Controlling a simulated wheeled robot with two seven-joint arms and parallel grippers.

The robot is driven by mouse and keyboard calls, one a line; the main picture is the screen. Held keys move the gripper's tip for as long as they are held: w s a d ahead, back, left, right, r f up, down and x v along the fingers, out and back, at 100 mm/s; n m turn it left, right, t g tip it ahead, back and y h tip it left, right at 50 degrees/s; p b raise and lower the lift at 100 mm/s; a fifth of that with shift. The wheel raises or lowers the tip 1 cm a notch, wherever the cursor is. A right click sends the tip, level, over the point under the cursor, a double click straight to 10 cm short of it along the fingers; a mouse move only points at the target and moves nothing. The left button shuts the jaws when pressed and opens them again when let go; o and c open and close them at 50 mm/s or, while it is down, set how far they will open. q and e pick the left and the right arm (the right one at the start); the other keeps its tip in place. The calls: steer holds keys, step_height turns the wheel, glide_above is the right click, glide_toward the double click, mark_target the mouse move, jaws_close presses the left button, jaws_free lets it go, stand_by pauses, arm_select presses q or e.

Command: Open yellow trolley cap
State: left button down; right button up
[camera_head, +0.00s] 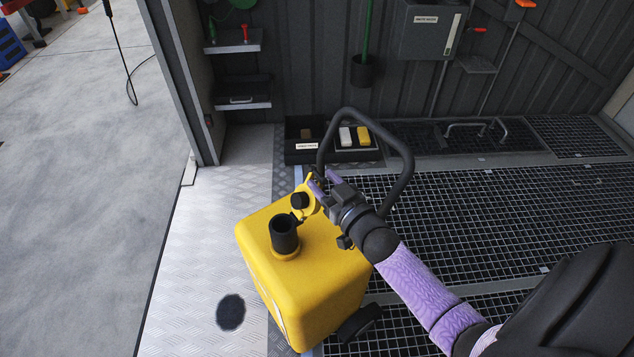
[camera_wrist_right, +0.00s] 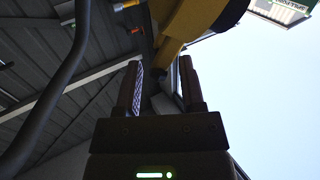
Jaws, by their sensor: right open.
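The yellow trolley (camera_head: 335,272) stands at the middle of the head view, on the floor plate and grating. Its black filler neck (camera_head: 284,234) rises from the top. The yellow cap (camera_head: 311,206), with a black inner part, is tilted up beside the neck, off its mouth. My right gripper (camera_head: 322,182) is open right behind the cap; I cannot tell whether they touch. In the right wrist view the two fingers (camera_wrist_right: 160,64) are apart, and a yellow part (camera_wrist_right: 188,28) lies just beyond their tips. My left gripper is not in view.
The trolley's black handle (camera_head: 404,170) loops up behind and right of my right gripper. A black tray (camera_head: 300,152) with small blocks sits behind it. A grey wall box (camera_head: 428,45) and shelves (camera_head: 240,98) are at the back. Concrete floor (camera_head: 75,190) is clear at left.

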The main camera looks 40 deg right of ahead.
steer(key=shift+w, duration=0.95)
jaws_close()
steer(key=shift+d, duration=0.1)
stand_by(0.6)
